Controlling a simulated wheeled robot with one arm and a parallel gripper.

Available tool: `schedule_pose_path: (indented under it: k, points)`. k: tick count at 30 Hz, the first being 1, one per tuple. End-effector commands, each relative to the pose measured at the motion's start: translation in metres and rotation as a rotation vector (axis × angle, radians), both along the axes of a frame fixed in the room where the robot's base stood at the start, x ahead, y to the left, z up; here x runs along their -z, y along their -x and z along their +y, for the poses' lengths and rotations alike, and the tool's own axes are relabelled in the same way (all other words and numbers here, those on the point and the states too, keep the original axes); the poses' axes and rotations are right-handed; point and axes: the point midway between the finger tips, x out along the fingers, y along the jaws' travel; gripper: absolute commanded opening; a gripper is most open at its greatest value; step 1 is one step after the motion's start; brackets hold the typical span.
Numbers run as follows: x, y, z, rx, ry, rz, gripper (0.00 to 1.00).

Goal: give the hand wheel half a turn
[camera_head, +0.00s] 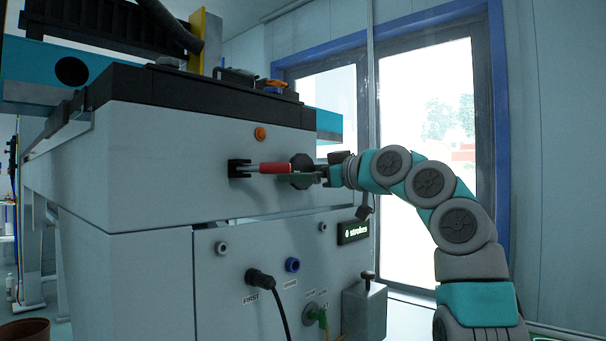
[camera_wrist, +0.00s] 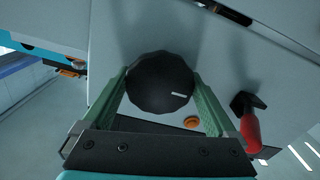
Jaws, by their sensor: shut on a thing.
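The hand wheel is a dark, many-sided round knob (camera_head: 302,162) on the upper front face of the grey cabinet. In the wrist view the hand wheel (camera_wrist: 160,80) sits between the two green fingers, with a short white mark at its lower right. My gripper (camera_head: 298,178) reaches it from the right in the head view. In the wrist view my gripper (camera_wrist: 160,92) has one finger against each side of the wheel's rim and is shut on it. The fingers hide part of the wheel in the head view.
A red-handled lever (camera_head: 272,168) on a black bracket is close left of the wheel. An orange button (camera_head: 260,133) is above it. A lit display (camera_head: 353,232) reads "0 strokes". Below are a plugged black cable (camera_head: 262,279), a blue socket (camera_head: 292,265) and a grey box (camera_head: 364,309).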

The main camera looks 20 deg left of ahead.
Motion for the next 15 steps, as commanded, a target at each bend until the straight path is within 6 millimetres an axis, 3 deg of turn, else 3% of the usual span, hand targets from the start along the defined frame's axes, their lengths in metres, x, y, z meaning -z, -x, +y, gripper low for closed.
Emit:
schedule_pose_path:
  k: [8,9,15]
  points:
    - [-0.0011,0.0004,0.0006,0.000,-0.002,-0.001,0.37]
    - [-0.0013,0.0004,0.0005,-0.001,-0.003,-0.001,0.96]
    - [-0.0010,0.0002,0.0002,0.001,-0.002,-0.001,1.00]
